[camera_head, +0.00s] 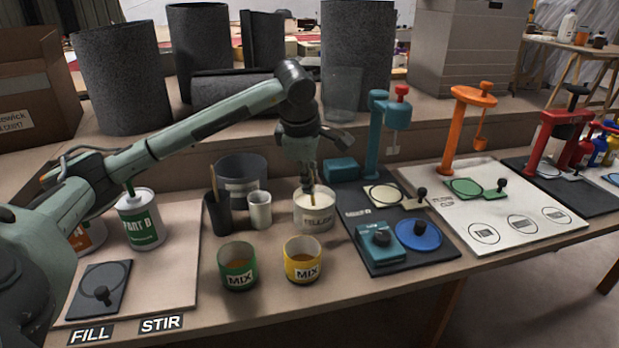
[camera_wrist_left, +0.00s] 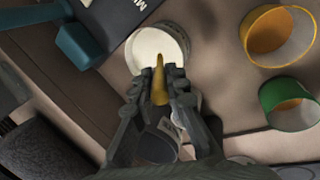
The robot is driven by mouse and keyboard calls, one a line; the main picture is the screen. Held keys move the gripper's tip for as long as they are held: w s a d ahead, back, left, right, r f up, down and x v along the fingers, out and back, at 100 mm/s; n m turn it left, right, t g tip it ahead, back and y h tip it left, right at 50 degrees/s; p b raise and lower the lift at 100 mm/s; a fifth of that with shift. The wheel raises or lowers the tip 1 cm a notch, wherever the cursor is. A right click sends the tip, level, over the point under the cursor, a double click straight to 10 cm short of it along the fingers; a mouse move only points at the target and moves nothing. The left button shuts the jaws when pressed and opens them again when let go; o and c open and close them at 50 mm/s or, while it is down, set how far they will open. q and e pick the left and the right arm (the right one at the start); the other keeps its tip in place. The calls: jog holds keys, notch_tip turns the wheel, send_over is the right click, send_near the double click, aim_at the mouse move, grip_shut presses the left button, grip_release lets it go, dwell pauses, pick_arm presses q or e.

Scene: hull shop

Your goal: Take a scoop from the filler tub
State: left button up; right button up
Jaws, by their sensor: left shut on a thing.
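The filler tub (camera_head: 314,222) is a white round tub with a label, standing on the bench in the middle of the head view. In the left wrist view the tub (camera_wrist_left: 142,62) is open and pale inside. My left gripper (camera_head: 307,188) is above the tub, pointing down. It is shut on a yellowish scoop (camera_wrist_left: 159,85), whose far end shows over the tub's opening. In the head view the scoop's lower end reaches the tub's mouth. I cannot tell whether it touches the filler. My right gripper is not in view.
A green mix cup (camera_head: 238,276) and a yellow mix cup (camera_head: 303,270) stand in front. A dark cup (camera_head: 217,218) and a pale cup (camera_head: 259,212) stand left of the tub. A dark mat (camera_head: 363,228) with a teal press stand (camera_head: 376,135) lies close right.

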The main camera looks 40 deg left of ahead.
pick_arm(q)
jog(key=shift+f, duration=0.15)
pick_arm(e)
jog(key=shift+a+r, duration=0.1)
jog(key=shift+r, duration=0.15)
pick_arm(q)
jog(key=shift+w+d, duration=0.2)
jog(key=shift+w, duration=0.05)
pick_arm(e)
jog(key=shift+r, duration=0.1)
pick_arm(q)
jog(key=shift+w+d, duration=0.2)
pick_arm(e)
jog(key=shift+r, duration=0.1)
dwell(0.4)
pick_arm(q)
notch_tip(320, 180, up, 11)
jog(key=p, duration=0.7)
jog(key=shift+f+p, duration=0.15)
jog(key=shift+p, duration=0.25)
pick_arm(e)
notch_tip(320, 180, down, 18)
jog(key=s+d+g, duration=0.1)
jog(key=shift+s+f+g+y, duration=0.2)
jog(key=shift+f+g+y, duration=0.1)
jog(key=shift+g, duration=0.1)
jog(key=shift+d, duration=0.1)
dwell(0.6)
